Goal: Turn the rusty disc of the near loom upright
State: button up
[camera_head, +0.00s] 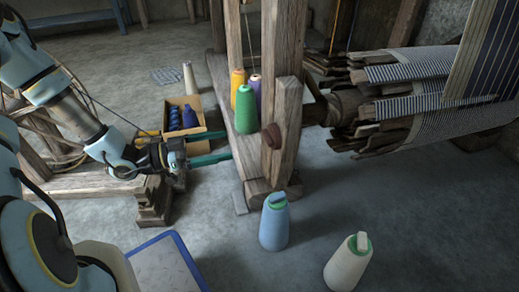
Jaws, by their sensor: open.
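The rusty disc (271,136) is a small dark red-brown piece on the upright wooden post (285,100) of the near loom. It is seen almost edge-on, so I cannot tell its exact turn. My gripper (229,145) is to the left of the disc and points right toward the post. Its two teal fingers are spread apart with nothing visible between them. A clear gap lies between the fingertips and the disc.
Green (246,110), yellow (238,84) and purple cones stand on the loom's beam, above my fingers. A box (199,108) holds blue spools. Blue (273,222) and cream (347,262) cones stand on the floor. The striped warp roller (420,100) is right.

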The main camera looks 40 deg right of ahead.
aim_at(265, 137)
jog(key=b+x, duration=0.3)
jog(key=x, duration=0.6)
jog(key=shift+s+d+f+b, duration=0.1)
jog(key=shift+b, duration=0.25)
jog(key=shift+s+d, duration=0.2)
jog(key=shift+d, duration=0.45)
jog(key=shift+c, duration=0.2)
jog(key=c, duration=1.1)
